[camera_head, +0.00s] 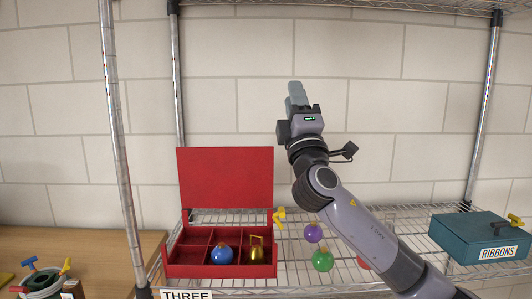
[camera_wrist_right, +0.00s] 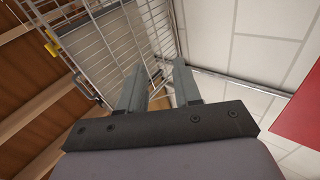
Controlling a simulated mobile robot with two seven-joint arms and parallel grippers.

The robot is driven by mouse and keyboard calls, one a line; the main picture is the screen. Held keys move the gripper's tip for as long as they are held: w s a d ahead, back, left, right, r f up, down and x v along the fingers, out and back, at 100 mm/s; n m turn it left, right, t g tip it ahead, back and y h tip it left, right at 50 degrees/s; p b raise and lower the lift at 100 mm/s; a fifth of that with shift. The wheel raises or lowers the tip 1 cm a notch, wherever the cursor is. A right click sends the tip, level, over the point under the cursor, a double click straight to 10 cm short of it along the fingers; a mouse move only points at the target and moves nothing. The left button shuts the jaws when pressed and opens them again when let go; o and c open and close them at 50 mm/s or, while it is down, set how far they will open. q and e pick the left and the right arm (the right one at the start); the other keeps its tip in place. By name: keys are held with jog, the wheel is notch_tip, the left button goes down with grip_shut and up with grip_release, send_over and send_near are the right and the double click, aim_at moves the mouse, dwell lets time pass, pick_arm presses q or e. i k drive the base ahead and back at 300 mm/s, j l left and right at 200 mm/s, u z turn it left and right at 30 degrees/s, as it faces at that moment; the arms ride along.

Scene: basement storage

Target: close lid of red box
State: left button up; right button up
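The red box (camera_head: 190,270) stands on the wire shelf, left of centre in the head view. Its red lid (camera_head: 225,177) is upright at the back, so the box is open. A blue ball (camera_head: 222,254) and a gold bell-like ornament (camera_head: 256,250) sit in its compartments. My right gripper (camera_head: 297,94) is raised above and to the right of the lid, apart from it. In the right wrist view its two fingers (camera_wrist_right: 157,82) are spread with nothing between them. A red flat surface (camera_wrist_right: 302,115), apparently the lid, shows at that view's right edge. My left gripper is out of view.
Purple (camera_head: 313,233) and green (camera_head: 322,260) balls lie right of the box; a red one (camera_head: 362,263) is partly behind my arm. A teal box labelled RIBBONS (camera_head: 465,238) stands at right. Metal posts (camera_head: 118,150) flank the shelf. A wooden table (camera_head: 100,245) is at left.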

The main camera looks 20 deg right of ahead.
aim_at(224, 177)
jog(key=i+l+u, duration=0.45)
jog(key=i+l, duration=0.4)
